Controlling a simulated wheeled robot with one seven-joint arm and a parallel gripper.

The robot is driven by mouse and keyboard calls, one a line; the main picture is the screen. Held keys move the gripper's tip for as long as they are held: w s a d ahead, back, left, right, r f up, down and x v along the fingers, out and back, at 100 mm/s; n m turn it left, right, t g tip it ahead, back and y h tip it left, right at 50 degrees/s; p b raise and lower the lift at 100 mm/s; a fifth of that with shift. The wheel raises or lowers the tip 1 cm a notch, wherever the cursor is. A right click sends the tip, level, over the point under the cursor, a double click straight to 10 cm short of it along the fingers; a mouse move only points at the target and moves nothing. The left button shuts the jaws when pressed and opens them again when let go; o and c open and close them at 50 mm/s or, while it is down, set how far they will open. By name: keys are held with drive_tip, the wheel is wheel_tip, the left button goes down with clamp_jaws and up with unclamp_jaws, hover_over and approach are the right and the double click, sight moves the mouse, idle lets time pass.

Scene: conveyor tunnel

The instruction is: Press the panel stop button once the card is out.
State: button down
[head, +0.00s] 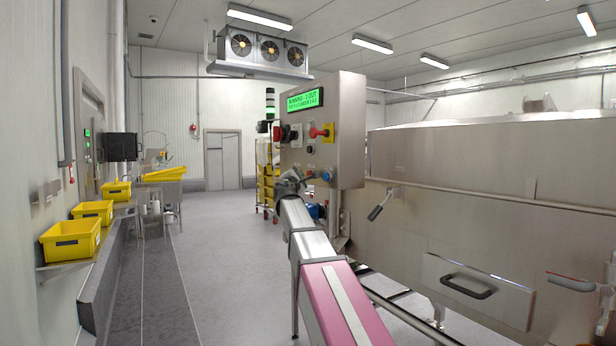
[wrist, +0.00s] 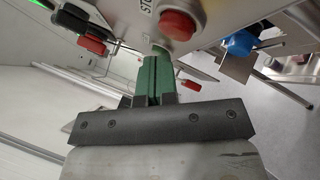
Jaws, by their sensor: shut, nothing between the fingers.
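The control panel (head: 347,130) stands ahead in the head view. Its lit green display (head: 304,100) seems to read "RUNNING - 1 OUT"; its second line is too small to read. In the wrist view a round red button (wrist: 178,25) sits on the panel face beside lettering that starts "STO". My gripper (wrist: 157,62) is shut and empty, its green fingers pointing up toward the panel, just below the red button in the picture. I cannot tell whether the fingertips touch the panel. In the head view my gripper (head: 292,182) is at the panel's lower edge. I cannot make out a card.
A red-and-yellow switch (head: 321,132) and a blue knob (head: 327,175) are on the panel. A large steel housing (head: 480,200) fills the right. Yellow bins (head: 70,240) line the left; open floor lies between.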

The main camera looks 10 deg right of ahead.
drive_tip(key=shift+d, duration=0.1)
idle(0.7)
drive_tip(key=shift+w+d, duration=0.15)
drive_tip(key=shift+d, duration=0.15)
drive_tip(key=shift+w+d, duration=0.15)
drive_tip(key=shift+d, duration=0.4)
idle(1.0)
drive_tip(key=shift+a, duration=0.1)
drive_tip(key=shift+s+a, duration=0.3)
drive_tip(key=shift+a, duration=0.55)
drive_tip(key=a, duration=0.1)
drive_tip(key=s+a, duration=0.1)
drive_tip(key=a, duration=0.2)
drive_tip(key=shift+s+a, duration=0.3)
drive_tip(key=shift+a, duration=0.05)
idle(0.5)
